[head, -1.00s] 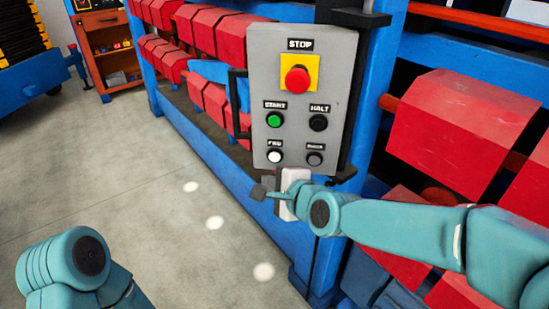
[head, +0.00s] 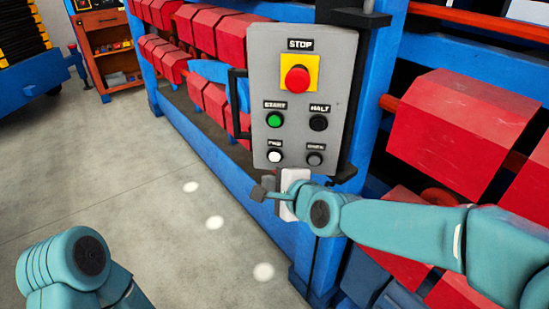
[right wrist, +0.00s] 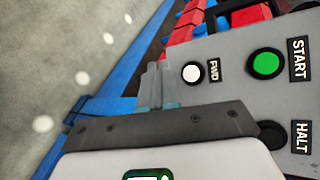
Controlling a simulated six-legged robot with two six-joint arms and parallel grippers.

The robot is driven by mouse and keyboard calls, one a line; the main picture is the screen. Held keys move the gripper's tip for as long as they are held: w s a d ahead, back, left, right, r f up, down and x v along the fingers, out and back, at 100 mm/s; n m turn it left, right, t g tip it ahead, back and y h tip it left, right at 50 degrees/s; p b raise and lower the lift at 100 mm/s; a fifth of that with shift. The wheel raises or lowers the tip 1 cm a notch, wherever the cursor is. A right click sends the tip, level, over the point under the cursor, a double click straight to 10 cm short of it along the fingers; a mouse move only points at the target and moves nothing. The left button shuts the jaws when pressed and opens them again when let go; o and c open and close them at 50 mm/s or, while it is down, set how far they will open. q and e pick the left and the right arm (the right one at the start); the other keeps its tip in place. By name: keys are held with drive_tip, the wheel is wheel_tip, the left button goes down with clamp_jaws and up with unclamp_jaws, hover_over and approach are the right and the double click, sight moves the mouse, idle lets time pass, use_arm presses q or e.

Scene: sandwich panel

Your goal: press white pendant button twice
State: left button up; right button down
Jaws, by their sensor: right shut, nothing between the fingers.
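The grey pendant panel (head: 337,80) hangs upright on the blue frame. The white button (head: 275,157), labelled FWD, is at its lower left, below the green START button (head: 274,120). My right gripper (head: 260,192) is just below the panel's lower edge, below and slightly left of the white button. In the right wrist view its slim fingers (right wrist: 158,84) are together and empty, with the white button (right wrist: 192,73) close to the right of the tips. A gap shows between them; whether the tips touch the panel is unclear. My left gripper is out of view.
A red STOP button (head: 297,80) on a yellow plate, a black HALT button (head: 318,123) and another black button (head: 314,159) share the panel. A black handle (head: 238,103) juts from its left side. Red blocks (head: 465,118) fill the blue rack.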

sight(275, 156)
drive_tip(key=s+n+y, duration=0.1)
drive_tip(key=n, duration=0.4)
drive_tip(key=s+n+t+y, duration=0.1)
drive_tip(key=n, duration=0.4)
drive_tip(key=s+n+t+y+p, duration=0.1)
drive_tip(key=n, duration=0.4)
drive_tip(key=shift+s+a+f, duration=0.3)
drive_tip(key=shift+s+f, duration=0.05)
drive_tip(key=w+d+p, duration=0.1)
drive_tip(key=w+p, duration=0.2)
drive_tip(key=w, duration=0.5)
drive_tip(key=shift+w+d, duration=0.3)
drive_tip(key=shift+w, duration=0.1)
drive_tip(key=shift+w, duration=0.1)
idle(0.8)
